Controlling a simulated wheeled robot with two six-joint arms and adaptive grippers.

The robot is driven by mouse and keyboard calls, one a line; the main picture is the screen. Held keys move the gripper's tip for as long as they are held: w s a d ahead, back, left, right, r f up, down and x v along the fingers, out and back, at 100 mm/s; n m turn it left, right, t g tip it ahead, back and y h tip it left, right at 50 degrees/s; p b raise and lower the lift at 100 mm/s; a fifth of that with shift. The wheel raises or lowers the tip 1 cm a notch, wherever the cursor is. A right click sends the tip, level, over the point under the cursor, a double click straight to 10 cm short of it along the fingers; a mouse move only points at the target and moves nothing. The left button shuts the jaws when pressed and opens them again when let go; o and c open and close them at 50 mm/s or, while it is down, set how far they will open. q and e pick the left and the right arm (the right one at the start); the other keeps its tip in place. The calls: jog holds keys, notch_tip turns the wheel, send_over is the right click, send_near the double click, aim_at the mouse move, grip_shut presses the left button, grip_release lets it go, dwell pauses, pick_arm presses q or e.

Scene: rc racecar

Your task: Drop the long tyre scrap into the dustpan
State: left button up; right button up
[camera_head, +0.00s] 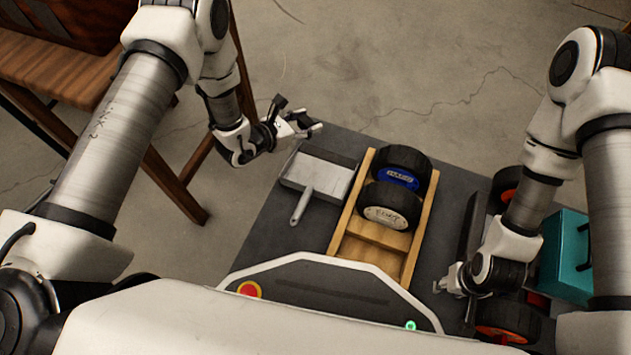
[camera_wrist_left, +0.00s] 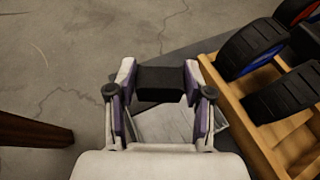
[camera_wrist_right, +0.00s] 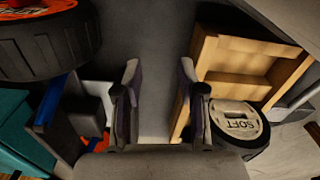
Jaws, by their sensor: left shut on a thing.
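The long tyre scrap, a short black block-like piece in the left wrist view (camera_wrist_left: 162,84), is clamped between the fingertips of my left gripper (camera_head: 306,124). The light grey dustpan (camera_head: 322,176) lies on the dark table, left of the wooden rack, with its handle towards me. In the left wrist view the dustpan (camera_wrist_left: 165,122) shows beyond and below the held scrap, partly hidden by my fingers. The gripper is above the table's far left side, near the dustpan's back edge. My right gripper (camera_head: 445,281) is open and empty over the table's right part.
A wooden rack (camera_head: 347,215) holds two black wheels (camera_head: 403,163) right of the dustpan. A teal box (camera_head: 564,258) and orange-rimmed wheels (camera_head: 507,318) are at the right. A wooden bench (camera_head: 62,75) stands on the floor at the left.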

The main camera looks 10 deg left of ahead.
pick_arm(q)
jog(key=m+h+b, duration=0.1)
jog(key=b, duration=0.1)
send_over(311, 178)
notch_tip(311, 178, down, 9)
jog(key=shift+g, duration=0.4)
notch_tip(311, 178, down, 6)
jog(key=b, duration=0.5)
jog(key=shift+f, duration=0.2)
pick_arm(e)
jog(key=shift+t, duration=0.3)
jog(key=f, duration=0.3)
jog(key=w+f, duration=0.1)
jog(key=f, duration=0.1)
jog(key=w+f, duration=0.1)
jog(key=f, duration=0.2)
jog(key=shift+f, duration=0.35)
pick_arm(q)
jog(key=shift+r, duration=0.1)
pick_arm(e)
jog(key=shift+r, duration=0.1)
pick_arm(q)
jog(key=o, duration=0.9)
